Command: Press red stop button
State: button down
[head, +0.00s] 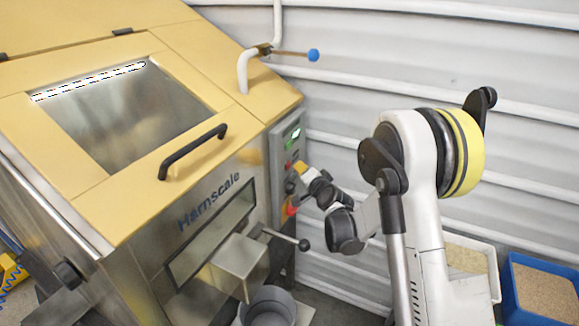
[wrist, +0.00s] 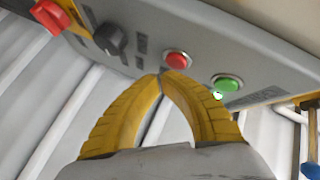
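The red stop button (wrist: 177,58) is a small round red cap in a pale ring on the grey control panel (wrist: 200,35). In the head view the panel (head: 279,150) is on the right side of the hopper, and the button (head: 288,166) shows small beside my gripper (head: 298,167). In the wrist view my gripper (wrist: 163,73) has yellow fingers with their tips together, empty. The tips appear just below the red button; I cannot tell whether they touch it. A green button (wrist: 227,83) sits to its right.
A black knob (wrist: 110,39) and a red rotary switch (wrist: 48,16) on yellow are left of the button. In the head view, a black-knobbed lever (head: 303,244) juts out below my wrist. A blue-tipped handle (head: 312,55) is above. Bins (head: 540,290) stand at lower right.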

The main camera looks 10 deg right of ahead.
jog(key=shift+w+a, duration=0.1)
dwell(0.5)
jog(key=shift+w+a, duration=0.15)
jog(key=shift+a, duration=0.1)
jog(key=shift+w+a, duration=0.25)
jog(key=shift+a, duration=0.1)
dwell(0.8)
jog(key=shift+d+b, duration=0.1)
jog(key=shift+b, duration=0.2)
jog(key=shift+s+d, duration=0.5)
jog(key=shift+d, duration=0.1)
jog(key=shift+d, duration=0.1)
jog(key=s+d, duration=0.1)
jog(key=d, duration=0.1)
jog(key=s+d+b, duration=0.1)
jog(key=s, duration=0.1)
jog(key=shift+d, duration=0.4)
